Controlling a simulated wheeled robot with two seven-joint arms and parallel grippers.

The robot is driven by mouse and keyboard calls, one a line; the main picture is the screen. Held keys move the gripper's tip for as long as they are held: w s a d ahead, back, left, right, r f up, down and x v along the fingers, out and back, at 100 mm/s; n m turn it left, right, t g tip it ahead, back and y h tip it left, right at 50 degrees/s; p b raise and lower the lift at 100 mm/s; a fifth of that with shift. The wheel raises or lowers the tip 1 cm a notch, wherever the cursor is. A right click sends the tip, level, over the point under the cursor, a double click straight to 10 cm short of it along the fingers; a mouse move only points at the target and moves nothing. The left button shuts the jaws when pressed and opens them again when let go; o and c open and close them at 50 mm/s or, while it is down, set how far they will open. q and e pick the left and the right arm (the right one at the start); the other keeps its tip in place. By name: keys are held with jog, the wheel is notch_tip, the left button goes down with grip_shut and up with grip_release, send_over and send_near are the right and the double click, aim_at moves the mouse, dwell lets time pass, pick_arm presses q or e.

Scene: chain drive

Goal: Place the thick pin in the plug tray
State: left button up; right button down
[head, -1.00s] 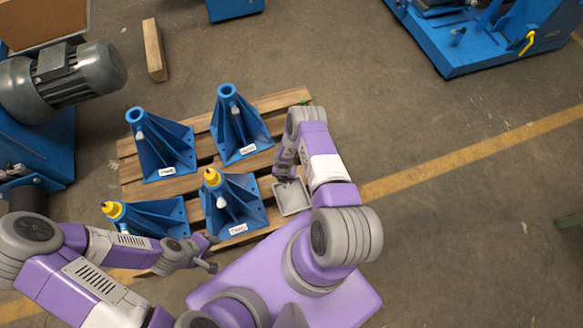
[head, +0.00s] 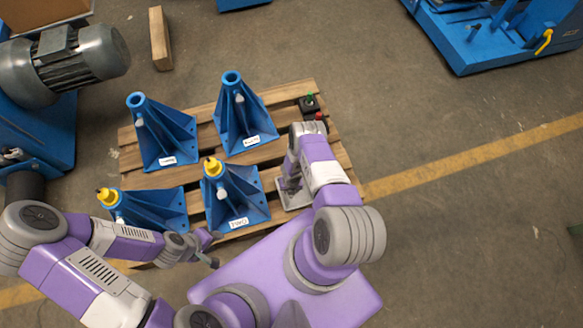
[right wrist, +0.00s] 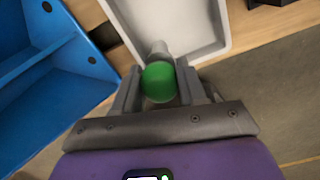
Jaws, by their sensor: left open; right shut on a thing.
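The pin with a green round head (right wrist: 159,82) and a grey shaft is between the fingers of my right gripper (right wrist: 158,90) in the right wrist view. The shaft points toward the pale grey plug tray (right wrist: 213,52), whose inside looks empty where it shows. I cannot tell if the pin touches the tray. In the head view the right gripper (head: 290,184) is over the tray (head: 297,200), partly covering it; the pin cannot be made out there. My left gripper (head: 211,250) is open and empty, by the pallet's near edge.
Several blue stands (head: 238,195) stand on the wooden pallet (head: 270,155), left of the tray; the two nearer ones carry yellow caps (head: 212,167). A black box with green and red buttons (head: 311,106) is on the pallet's far right corner.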

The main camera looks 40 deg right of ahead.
jog(key=shift+f+b, duration=1.6)
jog(key=shift+f, duration=0.4)
jog(key=shift+f, duration=0.15)
jog(key=c, duration=0.6)
grip_release()
jog(key=shift+c, duration=0.2)
